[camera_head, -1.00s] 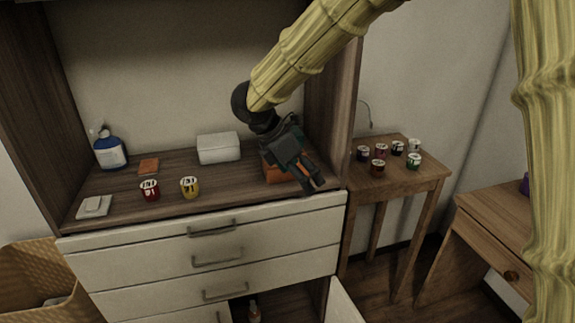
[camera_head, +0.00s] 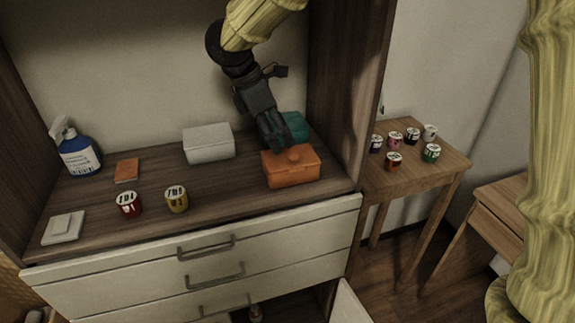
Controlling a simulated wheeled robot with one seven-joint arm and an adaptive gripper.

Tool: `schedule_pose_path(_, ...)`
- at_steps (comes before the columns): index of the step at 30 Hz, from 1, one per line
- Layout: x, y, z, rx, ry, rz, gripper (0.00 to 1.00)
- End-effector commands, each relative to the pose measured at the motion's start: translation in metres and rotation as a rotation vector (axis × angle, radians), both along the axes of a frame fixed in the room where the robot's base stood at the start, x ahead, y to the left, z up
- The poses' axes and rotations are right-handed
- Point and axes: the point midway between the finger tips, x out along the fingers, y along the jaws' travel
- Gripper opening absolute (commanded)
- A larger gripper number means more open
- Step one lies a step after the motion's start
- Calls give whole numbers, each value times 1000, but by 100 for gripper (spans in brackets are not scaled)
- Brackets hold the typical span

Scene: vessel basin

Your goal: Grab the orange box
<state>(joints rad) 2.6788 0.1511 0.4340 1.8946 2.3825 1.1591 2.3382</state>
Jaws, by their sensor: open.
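The orange box (camera_head: 291,173) sits on the wooden top of the drawer cabinet, toward its right end. It has a lid with a small round knob (camera_head: 294,156). My gripper (camera_head: 276,144) is open and points down just behind and left of the knob. I cannot tell whether its fingertips touch the lid. A teal box (camera_head: 296,125) stands behind the orange box and is partly hidden by my gripper.
A white box (camera_head: 208,144) stands left of my gripper. A red can (camera_head: 129,205), a yellow can (camera_head: 177,199) and a blue spray bottle (camera_head: 78,155) stand further left. The cabinet's side panel (camera_head: 352,90) rises close on the right. A side table (camera_head: 420,165) holds several cans.

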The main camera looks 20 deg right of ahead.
Motion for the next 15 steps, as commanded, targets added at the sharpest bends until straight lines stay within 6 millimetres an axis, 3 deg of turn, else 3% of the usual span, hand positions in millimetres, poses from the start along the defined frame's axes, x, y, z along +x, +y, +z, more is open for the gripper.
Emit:
schedule_pose_path(9, -1, -18, -39, 0, 3, -4, 100)
schedule_pose_path(15, -1, -20, -49, -1, 4, -2, 100)
